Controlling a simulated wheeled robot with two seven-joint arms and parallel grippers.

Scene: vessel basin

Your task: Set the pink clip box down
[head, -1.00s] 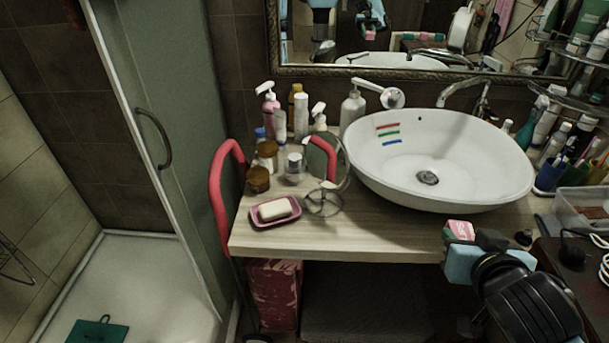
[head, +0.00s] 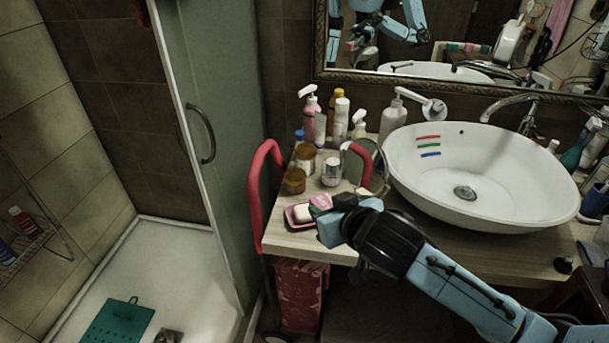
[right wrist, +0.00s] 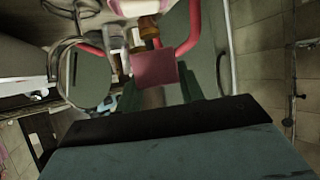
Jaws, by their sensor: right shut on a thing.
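The pink clip box (head: 320,203) is held in my right gripper (head: 328,208), over the front left part of the wooden counter (head: 285,243). In the head view it appears close beside or above the soap dish (head: 293,222); I cannot tell the height between them. In the right wrist view the clip box (right wrist: 153,68) shows as a flat pink face between the green fingers of my right gripper (right wrist: 160,90), which is shut on it. My left gripper is not directly in view.
A white soap bar (head: 304,212) lies in the dish. A round mirror (head: 358,165), jars and several bottles (head: 311,115) stand behind. The white basin (head: 500,205) is at right. A red rail (head: 262,190) bounds the left side. Some bare counter shows at the front left edge.

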